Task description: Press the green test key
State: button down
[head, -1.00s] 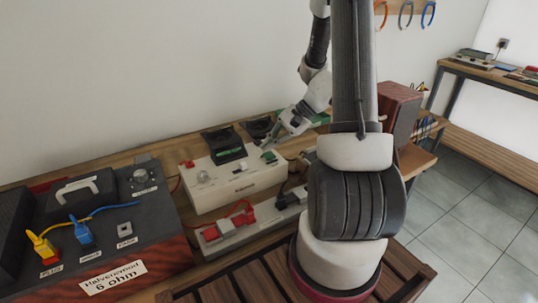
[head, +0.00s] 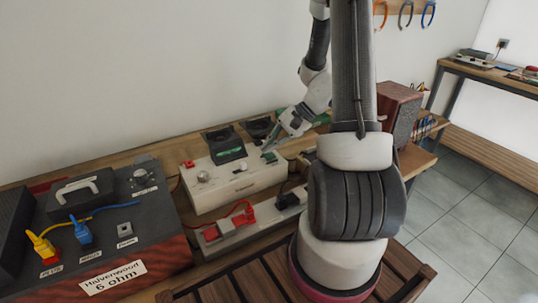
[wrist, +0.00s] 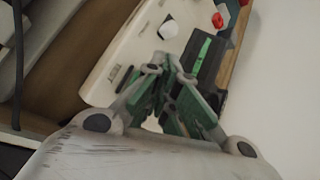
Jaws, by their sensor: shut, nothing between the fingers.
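The white instrument box (head: 236,183) stands on the wooden bench. A small green key (head: 270,157) shows at the right end of its top. My gripper (head: 267,147) is just above and behind that key in the head view, pointing down-left. I cannot tell whether it touches the key. In the wrist view my gripper (wrist: 166,67) has its green-padded fingers together and empty over the white box (wrist: 135,45). The fingers hide the spot under their tips, and I cannot make out the green key there.
A black display unit with a green strip (head: 228,153) sits at the back of the box. A dark box with yellow and blue plugs (head: 80,232) stands at left. A red clip (head: 243,217) lies in front.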

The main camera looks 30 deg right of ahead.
aim_at(270, 156)
jog(key=shift+f, duration=0.65)
dwell(0.8)
jog(key=shift+r, duration=3.45)
